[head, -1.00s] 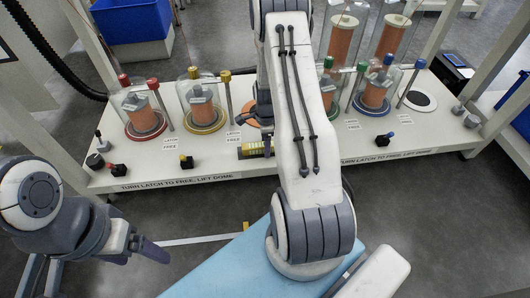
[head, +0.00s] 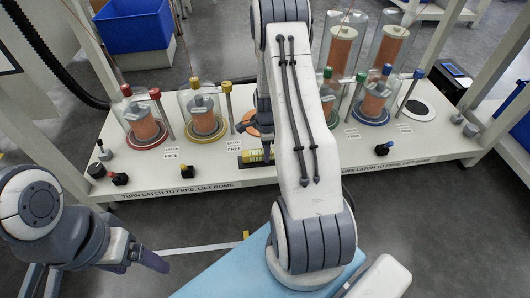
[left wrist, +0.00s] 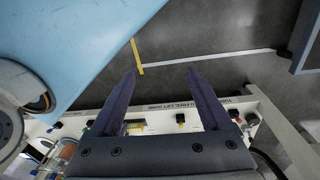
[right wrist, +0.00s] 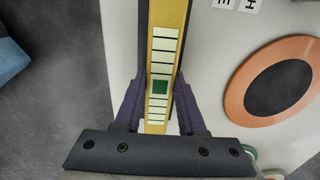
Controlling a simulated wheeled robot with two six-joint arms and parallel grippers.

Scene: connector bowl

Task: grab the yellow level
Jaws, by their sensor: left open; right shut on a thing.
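The yellow level (right wrist: 161,100) is a long yellow bar with a pale scale and a small green window. I cannot tell whether the level is clear of the bench top. My left gripper (left wrist: 160,73) is open and empty, away from the bench at the lower left of the head view (head: 150,262).
Glass domes over copper-coloured coils stand on the bench, among them a red-ringed one (head: 143,118) and a yellow-ringed one (head: 203,112). Small latches (head: 187,162) line the front edge. An orange ring (right wrist: 272,90) lies right of the level. A light blue surface (head: 225,274) is nearest me.

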